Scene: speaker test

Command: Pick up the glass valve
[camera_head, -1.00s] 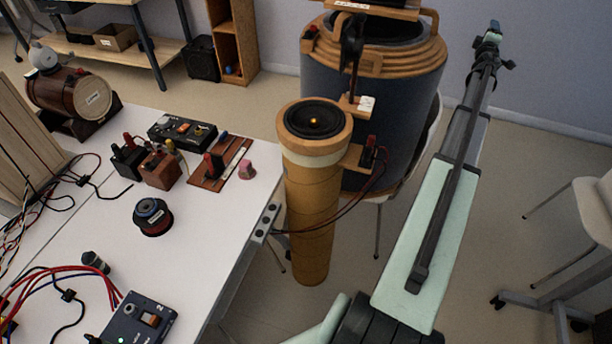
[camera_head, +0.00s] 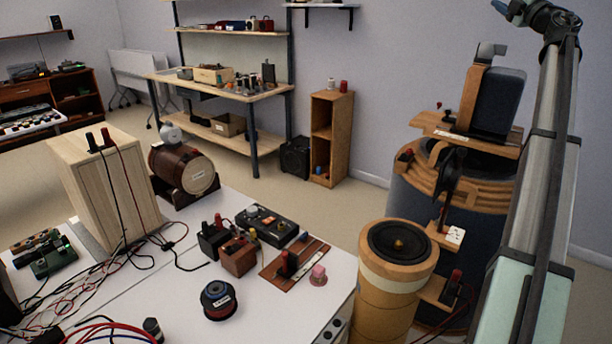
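I cannot clearly make out a glass valve. A small dark cylindrical piece (camera_head: 152,329) stands on the white table at the bottom edge of the view, and I cannot tell whether it is glass. My arm rises along the right side of the picture. Its end, with my gripper (camera_head: 515,12), is at the top right, far from the table top and partly cut off by the frame edge. The fingers are too small and unclear to tell open from shut.
The white table (camera_head: 270,318) holds a wooden box (camera_head: 100,190), a brown barrel-shaped device (camera_head: 184,168), a dark round coil (camera_head: 218,300), and several terminal boxes and loose cables. A tall wooden cylinder (camera_head: 385,300) and a large coil drum (camera_head: 415,205) stand right of it. Shelving (camera_head: 225,90) stands behind.

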